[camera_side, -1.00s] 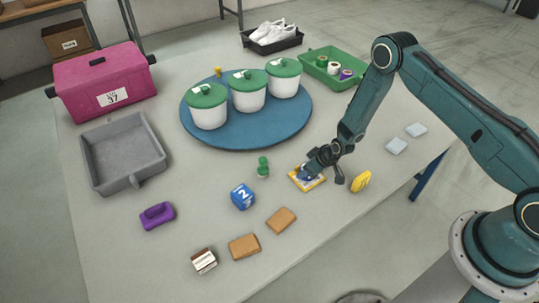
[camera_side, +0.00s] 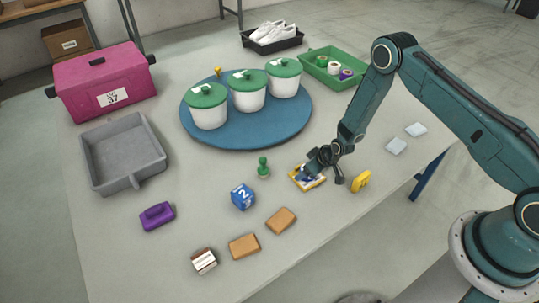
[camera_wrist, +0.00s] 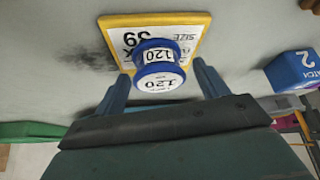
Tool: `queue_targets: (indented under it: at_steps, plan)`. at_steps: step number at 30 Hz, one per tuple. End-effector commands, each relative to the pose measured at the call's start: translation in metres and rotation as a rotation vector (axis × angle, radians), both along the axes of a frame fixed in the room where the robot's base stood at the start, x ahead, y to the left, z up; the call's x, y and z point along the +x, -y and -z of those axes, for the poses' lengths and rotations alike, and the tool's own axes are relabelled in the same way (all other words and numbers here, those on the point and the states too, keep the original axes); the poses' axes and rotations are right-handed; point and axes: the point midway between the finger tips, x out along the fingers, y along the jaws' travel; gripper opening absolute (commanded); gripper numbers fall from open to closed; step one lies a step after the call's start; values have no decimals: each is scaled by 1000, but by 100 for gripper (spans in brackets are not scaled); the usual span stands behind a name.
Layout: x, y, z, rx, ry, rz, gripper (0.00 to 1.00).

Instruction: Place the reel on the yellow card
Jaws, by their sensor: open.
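The yellow card (camera_wrist: 150,19) lies flat on the table, with a white face printed with a size and "39". In the side view, the yellow card (camera_side: 315,185) is partly covered by my gripper (camera_side: 325,170). The blue reel (camera_wrist: 158,66) has a white label reading "120". It appears upright on the card's face, toward the near edge in the wrist view. My gripper (camera_wrist: 161,72) is open, one finger on each side of the reel with gaps showing. The reel is mostly hidden behind the fingers in the side view.
A blue number block (camera_side: 243,196), green peg (camera_side: 263,167) and yellow tag (camera_side: 361,181) stand near the card. Brown blocks (camera_side: 244,246) lie in front. A blue round board (camera_side: 245,138) with lidded tubs and a grey tray (camera_side: 124,155) are farther back.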

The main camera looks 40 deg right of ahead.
Motion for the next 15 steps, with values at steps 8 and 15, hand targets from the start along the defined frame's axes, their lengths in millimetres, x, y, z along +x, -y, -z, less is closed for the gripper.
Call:
queue_targets:
  at_steps: [8, 15]
  plan:
    - [-9, 2, -17, 0, 0, 1, 73]
    - [-23, 6, -45, 0, 2, 1, 73]
